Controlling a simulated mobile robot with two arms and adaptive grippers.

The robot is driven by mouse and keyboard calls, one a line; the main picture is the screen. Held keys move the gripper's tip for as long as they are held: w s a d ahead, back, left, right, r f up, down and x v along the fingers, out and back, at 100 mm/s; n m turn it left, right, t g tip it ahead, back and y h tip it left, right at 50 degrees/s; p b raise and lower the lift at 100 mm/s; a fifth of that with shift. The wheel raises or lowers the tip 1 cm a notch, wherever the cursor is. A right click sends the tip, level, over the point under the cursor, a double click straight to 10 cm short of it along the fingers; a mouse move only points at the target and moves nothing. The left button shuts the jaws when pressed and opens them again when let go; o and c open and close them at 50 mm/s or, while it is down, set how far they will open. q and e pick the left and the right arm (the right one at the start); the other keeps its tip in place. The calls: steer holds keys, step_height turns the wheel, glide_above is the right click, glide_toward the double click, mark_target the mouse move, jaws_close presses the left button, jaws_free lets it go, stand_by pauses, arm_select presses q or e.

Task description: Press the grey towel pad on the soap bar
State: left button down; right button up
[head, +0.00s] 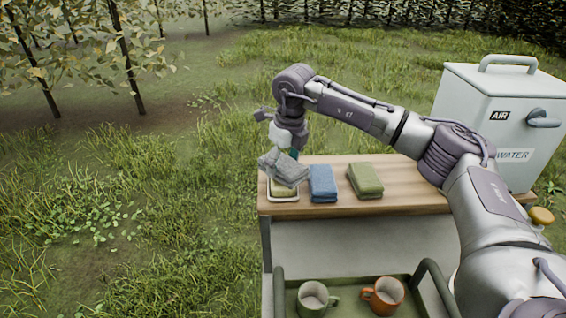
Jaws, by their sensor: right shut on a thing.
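The grey towel pad (283,168) is in my right gripper (291,152), which points down at the left end of the wooden table. The pad hangs tilted over a small pale dish (283,197). The yellowish-green soap bar (284,189) lies in the dish, partly hidden under the pad. I cannot tell whether the pad touches the soap. The fingertips are mostly hidden by the pad and the wrist. My left gripper does not show.
A blue folded towel (323,183) and a green folded towel (365,181) lie to the right on the wooden table (420,197). A white water container (487,115) stands behind at right. A green tray (345,295) in front holds a green mug (313,299) and an orange mug (383,296).

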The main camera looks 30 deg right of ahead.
mark_target(281, 161)
steer(key=shift+f+b, duration=0.45)
steer(key=shift+f, duration=0.1)
stand_by(1.4)
steer(key=shift+r+p, duration=2.15)
steer(key=shift+r, duration=1.45)
steer(key=shift+f, duration=0.1)
